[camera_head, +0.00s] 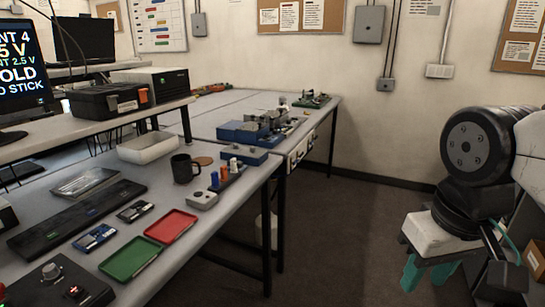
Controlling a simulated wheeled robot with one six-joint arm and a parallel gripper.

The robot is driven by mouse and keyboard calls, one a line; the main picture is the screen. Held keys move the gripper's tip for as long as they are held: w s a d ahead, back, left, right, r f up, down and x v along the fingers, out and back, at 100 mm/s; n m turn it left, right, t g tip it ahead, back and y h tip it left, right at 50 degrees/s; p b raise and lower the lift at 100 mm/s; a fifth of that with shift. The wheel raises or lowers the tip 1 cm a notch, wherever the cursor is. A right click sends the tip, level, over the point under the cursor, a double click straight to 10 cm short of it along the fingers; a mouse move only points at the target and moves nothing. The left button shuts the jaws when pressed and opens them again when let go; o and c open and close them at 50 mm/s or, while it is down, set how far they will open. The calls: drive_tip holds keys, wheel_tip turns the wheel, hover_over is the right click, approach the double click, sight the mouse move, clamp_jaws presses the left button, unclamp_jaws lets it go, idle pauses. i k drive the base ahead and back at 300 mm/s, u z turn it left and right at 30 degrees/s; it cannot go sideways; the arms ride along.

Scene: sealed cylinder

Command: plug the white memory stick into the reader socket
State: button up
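A small white upright piece (233,164) stands at the far end of a dark holder, beside an orange piece (224,173) and a blue piece (214,180). It may be the white memory stick, but it is too small to be sure. I cannot identify the reader socket for certain; a small light-grey box (202,200) with a dark spot on top sits in front of the holder. My gripper (426,275) is at the lower right, with teal fingers pointing down and a gap between them. It is well right of the bench, and nothing shows between the fingers.
The bench holds a black mug (186,168), a red tray (171,226), a green tray (131,257), a white bin (147,147) and a dark control box (60,285) with a knob. Blue vises (243,132) stand farther back. Open floor (340,230) lies between bench and arm.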

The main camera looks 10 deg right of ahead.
sight(233, 162)
drive_tip(key=z, duration=0.75)
drive_tip(key=i, duration=1.4)
drive_tip(key=u, duration=0.75)
drive_tip(key=i, duration=0.75)
drive_tip(key=u, duration=0.75)
